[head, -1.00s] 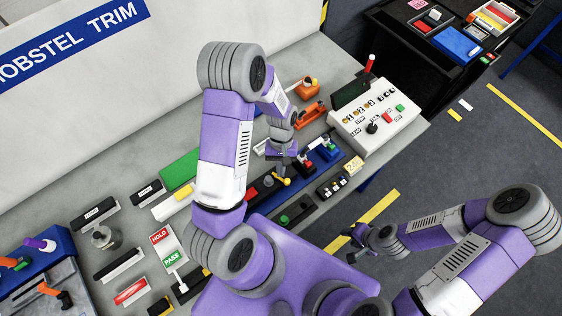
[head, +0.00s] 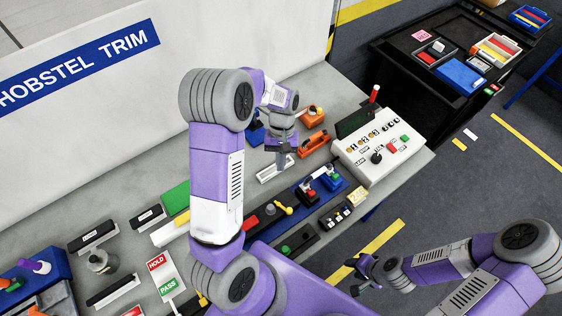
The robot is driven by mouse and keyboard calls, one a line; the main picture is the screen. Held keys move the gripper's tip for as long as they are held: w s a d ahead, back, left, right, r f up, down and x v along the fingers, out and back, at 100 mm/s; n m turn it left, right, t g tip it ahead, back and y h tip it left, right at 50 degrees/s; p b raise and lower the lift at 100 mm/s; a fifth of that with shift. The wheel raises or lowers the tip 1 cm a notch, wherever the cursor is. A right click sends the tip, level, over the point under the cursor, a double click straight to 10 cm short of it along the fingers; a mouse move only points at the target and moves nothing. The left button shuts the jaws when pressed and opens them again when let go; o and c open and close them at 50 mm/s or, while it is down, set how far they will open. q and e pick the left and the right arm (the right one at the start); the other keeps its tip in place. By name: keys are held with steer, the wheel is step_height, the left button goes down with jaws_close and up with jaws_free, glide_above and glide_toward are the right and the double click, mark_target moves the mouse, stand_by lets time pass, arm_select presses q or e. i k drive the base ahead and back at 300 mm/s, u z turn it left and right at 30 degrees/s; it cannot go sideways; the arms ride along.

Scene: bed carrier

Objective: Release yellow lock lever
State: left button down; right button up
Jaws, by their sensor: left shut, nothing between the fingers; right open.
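The yellow lock lever (head: 284,208) is a small yellow handle with a rounded end, on the dark blue fixture strip on the bench. It lies low and points to the right. My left gripper (head: 280,163) is shut and empty. It is behind the lever in the head view, clearly apart from it, in front of a white tray. My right gripper (head: 362,278) is open and empty, off to the lower right beyond the bench edge, over the floor.
A white control box (head: 378,150) with buttons and a red-topped stick stands at the bench's right end. Orange clamps (head: 312,143) sit behind my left gripper's right side. A small red block (head: 251,222) is left of the lever. A black cart (head: 400,62) stands beyond.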

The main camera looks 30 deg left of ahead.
mark_target(289, 211)
steer(key=k, duration=1.5)
